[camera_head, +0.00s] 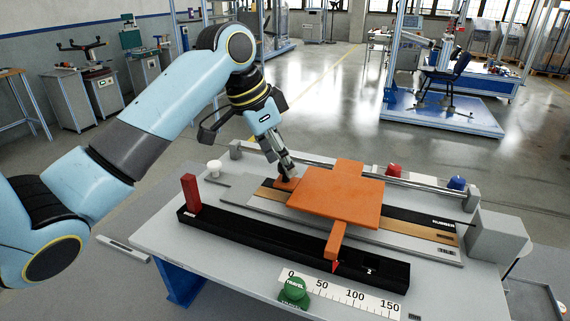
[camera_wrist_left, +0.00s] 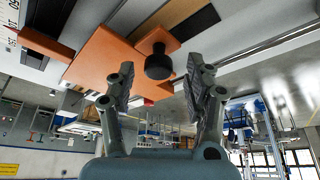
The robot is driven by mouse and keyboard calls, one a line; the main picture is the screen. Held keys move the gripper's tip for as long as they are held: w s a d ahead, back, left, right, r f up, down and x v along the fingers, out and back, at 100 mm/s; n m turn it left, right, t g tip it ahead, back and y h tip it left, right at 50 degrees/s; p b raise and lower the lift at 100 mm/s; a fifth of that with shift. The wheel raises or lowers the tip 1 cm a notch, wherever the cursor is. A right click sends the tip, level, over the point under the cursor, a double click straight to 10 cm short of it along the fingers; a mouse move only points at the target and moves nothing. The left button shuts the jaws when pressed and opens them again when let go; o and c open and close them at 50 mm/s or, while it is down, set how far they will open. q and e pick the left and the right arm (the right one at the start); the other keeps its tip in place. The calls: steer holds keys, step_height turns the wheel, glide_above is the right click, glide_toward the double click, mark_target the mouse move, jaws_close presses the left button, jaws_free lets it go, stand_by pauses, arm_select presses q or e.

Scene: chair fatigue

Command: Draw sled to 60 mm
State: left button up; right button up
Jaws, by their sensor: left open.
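The orange sled (camera_head: 340,193) sits on the rail bed of the table rig. A dark round knob (camera_wrist_left: 158,62) stands on its left tab. My left gripper (camera_head: 285,170) is open at this knob. In the wrist view its two fingers (camera_wrist_left: 165,88) lie on either side of the knob's line, with the knob just beyond the tips; I cannot tell whether they touch it. The sled's front arm carries a red pointer (camera_head: 336,266) above the white scale (camera_head: 340,292), which is marked 0 to 150. The pointer stands near the 50 mark; the exact reading is too small to tell.
A black bar (camera_head: 260,240) with a red upright block (camera_head: 191,192) runs along the front. A green travel knob (camera_head: 294,290) is beside the scale. A grey end block (camera_head: 498,233) stands at the right.

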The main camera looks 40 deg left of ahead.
arm_select(q)
steer(key=v, duration=0.9)
steer(key=shift+r, duration=0.35)
steer(key=shift+s+a, duration=0.1)
steer(key=shift+s, duration=0.05)
